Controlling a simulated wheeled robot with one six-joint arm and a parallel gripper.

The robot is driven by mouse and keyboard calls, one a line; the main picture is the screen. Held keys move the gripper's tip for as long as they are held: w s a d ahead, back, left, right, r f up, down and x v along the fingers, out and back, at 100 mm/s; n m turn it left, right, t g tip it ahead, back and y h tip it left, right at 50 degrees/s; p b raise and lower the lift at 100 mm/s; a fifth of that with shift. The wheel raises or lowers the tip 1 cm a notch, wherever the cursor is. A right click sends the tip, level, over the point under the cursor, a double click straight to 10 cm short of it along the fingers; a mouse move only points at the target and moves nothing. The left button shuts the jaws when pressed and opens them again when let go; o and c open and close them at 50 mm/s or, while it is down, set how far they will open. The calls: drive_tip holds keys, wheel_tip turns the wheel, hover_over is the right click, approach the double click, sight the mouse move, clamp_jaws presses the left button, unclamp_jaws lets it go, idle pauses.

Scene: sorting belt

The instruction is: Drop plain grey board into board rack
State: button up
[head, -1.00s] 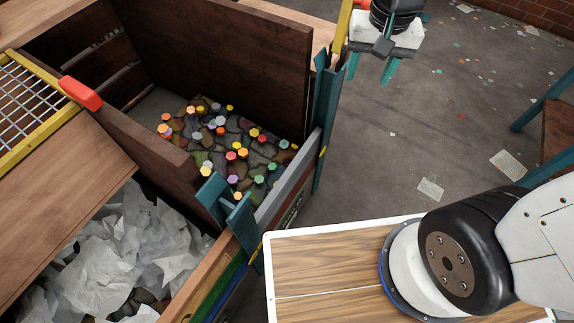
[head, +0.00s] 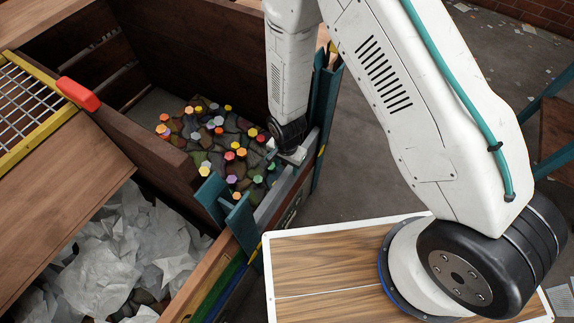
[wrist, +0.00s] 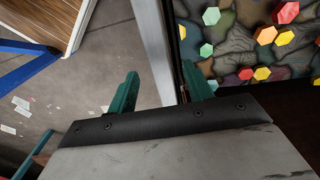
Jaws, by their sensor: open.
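In the head view my arm reaches down to the bin's front edge and the fingers are mostly hidden. I cannot make out the board rack for certain; coloured boards (head: 222,290) stand edge-up along the near side.
The dark wooden bin (head: 190,50) has a rocky floor with several coloured hexagonal pieces (head: 231,155). Crumpled white paper (head: 110,255) fills the near compartment. A yellow-framed mesh (head: 25,100) with a red handle (head: 80,93) lies at left. Concrete floor (head: 350,170) lies right of the bin.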

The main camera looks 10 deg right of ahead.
sight(286, 177)
wheel_tip(286, 177, down, 8)
drive_tip(key=shift+s+f, duration=0.15)
idle(0.3)
clamp_jaws()
drive_tip(key=c, duration=1)
unclamp_jaws()
clamp_jaws()
